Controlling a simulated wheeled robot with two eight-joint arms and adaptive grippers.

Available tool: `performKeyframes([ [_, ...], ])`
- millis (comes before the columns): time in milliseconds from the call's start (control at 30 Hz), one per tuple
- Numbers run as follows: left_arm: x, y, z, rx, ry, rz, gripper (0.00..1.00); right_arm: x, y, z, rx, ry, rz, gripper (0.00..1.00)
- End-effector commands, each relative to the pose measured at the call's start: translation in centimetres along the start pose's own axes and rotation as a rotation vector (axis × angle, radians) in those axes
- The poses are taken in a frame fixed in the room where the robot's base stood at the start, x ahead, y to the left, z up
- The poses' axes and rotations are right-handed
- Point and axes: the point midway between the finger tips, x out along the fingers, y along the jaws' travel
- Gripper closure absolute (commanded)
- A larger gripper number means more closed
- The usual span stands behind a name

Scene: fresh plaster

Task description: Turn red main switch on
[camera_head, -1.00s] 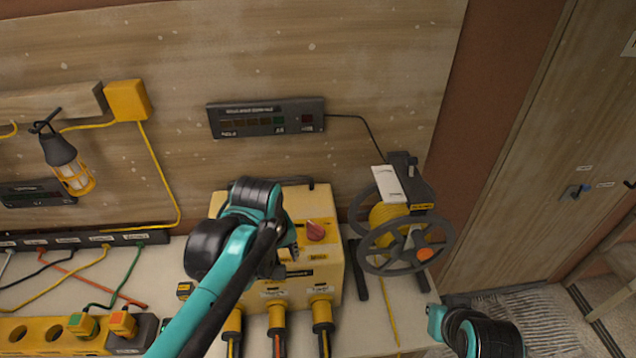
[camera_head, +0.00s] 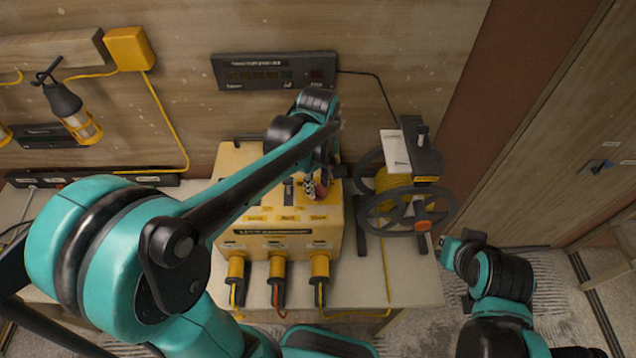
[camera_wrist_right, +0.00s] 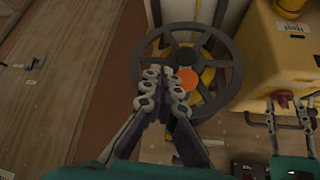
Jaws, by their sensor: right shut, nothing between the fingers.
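The red main switch (camera_head: 321,193) is a red knob on top of the yellow power box (camera_head: 232,165). In the head view my left gripper (camera_head: 312,188) is down at the knob and partly covers it. In the right wrist view the red knob (camera_wrist_right: 283,99) shows at the right, with my left gripper's fingers (camera_wrist_right: 287,116) beside it. Whether they press on it is not clear. My right gripper (camera_wrist_right: 165,76) is shut and empty, over the cable reel in its wrist view.
The cable reel (camera_head: 372,222) with a spoked wheel and orange knob stands right of the box. Plugs (camera_head: 277,268) with cables hang at the box's front. A dark display panel (camera_head: 230,72) is on the wall behind. A lantern (camera_head: 72,112) hangs at left.

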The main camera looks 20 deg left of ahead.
Motion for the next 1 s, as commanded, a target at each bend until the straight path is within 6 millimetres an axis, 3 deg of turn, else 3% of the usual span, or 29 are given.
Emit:
performKeyframes([
  [233,0.07,0.00,-0.01,0.000,0.000,0.000,0.66,-0.02,0.00,-0.02,0.000,0.000,0.000,1.00],
  [367,0.06,0.00,0.00,0.001,0.000,0.000,1.00,-0.02,0.00,-0.02,0.000,0.000,0.000,1.00],
  [767,0.04,0.01,-0.01,0.027,0.000,0.001,1.00,-0.01,0.00,-0.02,0.000,0.000,0.000,1.00],
  [1000,0.03,0.02,-0.02,0.146,0.001,0.001,1.00,0.01,0.00,0.00,0.000,0.000,0.000,1.00],
])
